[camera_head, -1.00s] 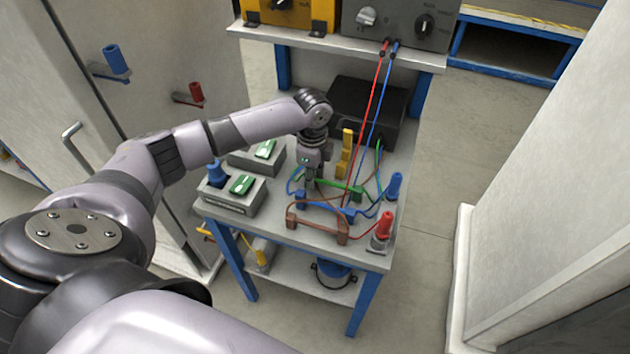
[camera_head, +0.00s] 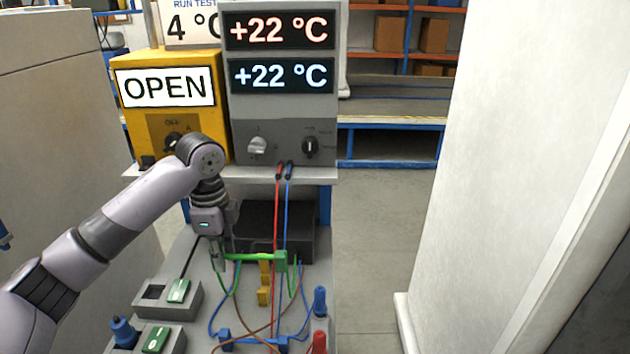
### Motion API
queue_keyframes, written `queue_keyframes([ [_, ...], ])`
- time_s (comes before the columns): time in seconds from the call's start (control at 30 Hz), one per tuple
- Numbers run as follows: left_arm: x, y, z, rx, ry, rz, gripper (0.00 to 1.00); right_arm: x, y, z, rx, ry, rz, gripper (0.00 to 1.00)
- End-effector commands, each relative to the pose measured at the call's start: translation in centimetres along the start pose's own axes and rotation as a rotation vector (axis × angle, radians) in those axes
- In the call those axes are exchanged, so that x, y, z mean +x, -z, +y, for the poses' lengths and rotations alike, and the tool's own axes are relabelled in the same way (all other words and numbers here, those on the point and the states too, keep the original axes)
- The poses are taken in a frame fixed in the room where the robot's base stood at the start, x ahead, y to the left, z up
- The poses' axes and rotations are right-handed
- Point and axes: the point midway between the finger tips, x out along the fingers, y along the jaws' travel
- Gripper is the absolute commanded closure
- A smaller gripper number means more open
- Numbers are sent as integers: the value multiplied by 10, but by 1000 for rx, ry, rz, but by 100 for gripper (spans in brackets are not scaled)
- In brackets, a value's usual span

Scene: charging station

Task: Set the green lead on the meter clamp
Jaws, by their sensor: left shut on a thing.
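The green lead (camera_head: 252,257) has a bar-like stretch with a green block (camera_head: 281,261) at its right end, and thin green wire hangs from it. My left gripper (camera_head: 217,260) points down and is shut on the left end of the green lead, above the bench. A yellow upright piece (camera_head: 264,296) stands just below the green lead in the picture and is partly covered by it. I cannot tell which part is the meter clamp. A grey meter (camera_head: 283,110) shows two +22 °C displays; red and blue leads run down from it. My right gripper is not in view.
A black box (camera_head: 268,222) stands behind the green lead. Grey blocks with green switches (camera_head: 178,291) are at the left. A blue clamp piece (camera_head: 226,340), a blue plug (camera_head: 320,299) and a red plug (camera_head: 319,342) are in front. A yellow box marked OPEN (camera_head: 195,125) is on the shelf.

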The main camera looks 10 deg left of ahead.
Motion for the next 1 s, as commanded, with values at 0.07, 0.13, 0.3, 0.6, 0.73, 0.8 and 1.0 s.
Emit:
queue_keyframes([
  [0.07, 0, 1, 1, -7, 1, 0, 100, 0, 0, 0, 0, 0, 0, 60],
  [0.13, 1, 3, 3, -28, 2, -1, 100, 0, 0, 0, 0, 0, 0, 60],
  [0.3, 5, 17, 17, -164, 11, -6, 100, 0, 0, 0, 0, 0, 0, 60],
  [0.6, 20, 48, 62, -547, 26, -9, 100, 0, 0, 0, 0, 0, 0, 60],
  [0.73, 26, 60, 84, -715, 27, -6, 100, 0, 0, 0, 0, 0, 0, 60],
  [0.8, 29, 66, 97, -806, 26, -4, 100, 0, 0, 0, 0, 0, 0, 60],
  [1.0, 38, 80, 134, -1056, 18, 0, 100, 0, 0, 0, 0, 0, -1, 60],
])
